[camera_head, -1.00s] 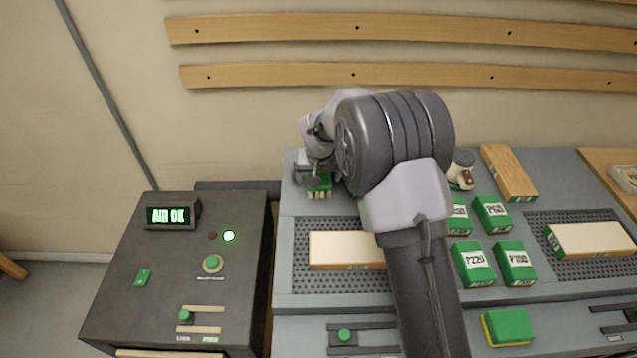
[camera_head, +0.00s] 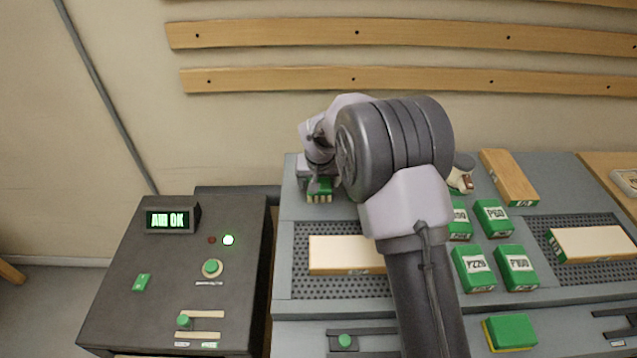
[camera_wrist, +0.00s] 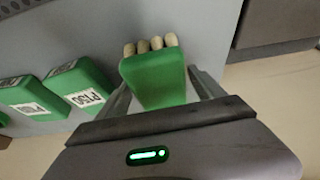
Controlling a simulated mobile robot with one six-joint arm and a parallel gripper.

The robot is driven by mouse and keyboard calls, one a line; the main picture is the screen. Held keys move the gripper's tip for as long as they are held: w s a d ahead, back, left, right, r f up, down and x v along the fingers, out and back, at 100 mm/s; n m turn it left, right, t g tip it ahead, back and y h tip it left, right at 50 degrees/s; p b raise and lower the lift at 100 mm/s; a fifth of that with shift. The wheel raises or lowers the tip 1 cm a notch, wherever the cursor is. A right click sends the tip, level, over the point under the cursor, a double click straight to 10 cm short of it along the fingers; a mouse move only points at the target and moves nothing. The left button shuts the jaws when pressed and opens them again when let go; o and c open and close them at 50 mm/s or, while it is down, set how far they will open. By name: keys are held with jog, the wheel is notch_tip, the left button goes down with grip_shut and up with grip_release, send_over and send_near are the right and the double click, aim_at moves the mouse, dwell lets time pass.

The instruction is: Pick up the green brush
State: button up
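The green brush (camera_head: 320,185) stands near the back left of the grey bench, its pale bristles facing the front. My gripper (camera_head: 313,175) is low over it and hides part of it. In the wrist view the brush (camera_wrist: 158,80) lies between the two fingers of my gripper (camera_wrist: 160,85), one finger on each side. The fingers are spread, with a narrow gap visible beside the brush at the right. Contact at the fingertips is hard to make out. The brush appears to rest on the bench.
Several green labelled blocks (camera_head: 473,268) stand right of my arm. Pale wooden pieces (camera_head: 345,254) lie on perforated panels. A green-and-yellow sponge (camera_head: 510,332) is at the front right. A dark control box (camera_head: 180,270) stands at the left. A white-and-brown object (camera_head: 462,180) is behind my arm.

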jog(key=c, duration=1.3)
jog(key=shift+r+p, duration=0.5)
jog(key=r+p, duration=0.1)
jog(key=r, duration=0.2)
jog(key=shift+s+a+r+p, duration=0.1)
jog(key=shift+s+r+p, duration=0.15)
jog(key=shift+p, duration=0.1)
jog(key=s+a, duration=0.2)
jog(key=s, duration=0.2)
jog(key=s+a, duration=0.1)
jog(key=s, duration=0.4)
jog(key=s+a+r, duration=0.1)
jog(key=s+a, duration=0.1)
jog(key=s, duration=0.3)
jog(key=shift+s+a, duration=0.2)
jog(key=shift+a, duration=0.15)
